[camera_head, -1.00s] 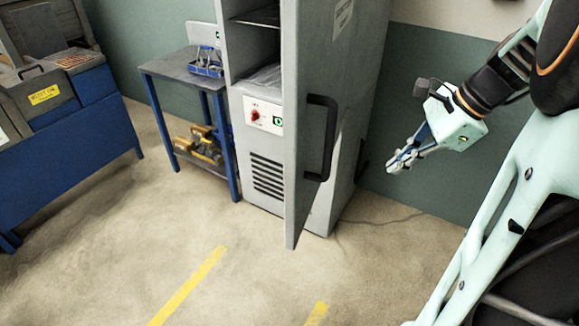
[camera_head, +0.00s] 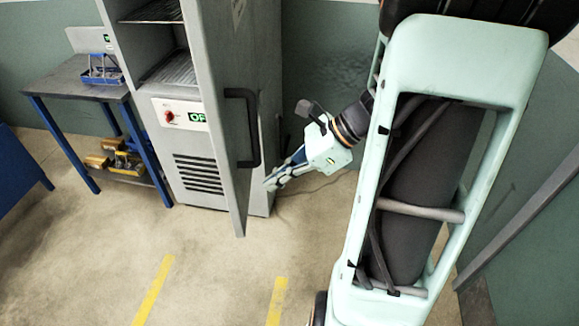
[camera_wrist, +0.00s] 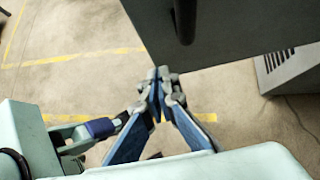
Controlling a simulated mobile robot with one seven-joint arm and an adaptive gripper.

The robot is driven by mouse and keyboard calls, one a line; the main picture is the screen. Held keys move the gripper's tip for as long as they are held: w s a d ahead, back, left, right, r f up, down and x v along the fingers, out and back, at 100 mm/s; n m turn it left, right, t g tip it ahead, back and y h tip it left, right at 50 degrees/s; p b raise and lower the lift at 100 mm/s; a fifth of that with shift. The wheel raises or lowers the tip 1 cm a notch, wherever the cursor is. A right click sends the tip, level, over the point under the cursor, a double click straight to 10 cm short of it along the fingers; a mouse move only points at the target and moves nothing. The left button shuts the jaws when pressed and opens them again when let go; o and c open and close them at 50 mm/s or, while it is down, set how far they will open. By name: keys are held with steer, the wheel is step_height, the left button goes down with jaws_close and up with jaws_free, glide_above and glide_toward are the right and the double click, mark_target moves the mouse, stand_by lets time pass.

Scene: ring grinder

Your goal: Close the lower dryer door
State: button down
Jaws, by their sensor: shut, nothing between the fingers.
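The grey dryer door (camera_head: 228,110) stands open in the head view, swung out toward me from the dryer cabinet (camera_head: 190,150). A dark vertical handle (camera_head: 254,128) is on its outer face. My gripper (camera_head: 270,184) is shut and empty, just right of the door near its lower edge and below the handle. In the wrist view my gripper (camera_wrist: 160,76) has its fingertips together by the bottom edge of the door (camera_wrist: 230,35), with the handle (camera_wrist: 183,20) above. I cannot tell whether the fingertips touch the door.
Inside the cabinet is a wire shelf (camera_head: 172,72). A control panel (camera_head: 182,114) and vents are below the opening. A blue-legged table (camera_head: 75,80) with a blue caddy (camera_head: 103,72) stands to the left. The floor in front, with yellow lines (camera_head: 153,292), is clear.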

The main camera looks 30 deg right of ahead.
mark_target(238, 193)
steer(key=shift+w+a+f+p, duration=0.15)
steer(key=shift+w+a, duration=0.25)
steer(key=shift+a, duration=0.4)
steer(key=shift+w+a+f+p, duration=0.1)
steer(key=shift+w+a+f, duration=0.25)
steer(key=shift+a, duration=0.5)
steer(key=shift+w+a+f+p, duration=0.15)
steer(key=shift+w+a, duration=0.25)
steer(key=shift+a, duration=0.4)
steer(key=shift+a, duration=0.1)
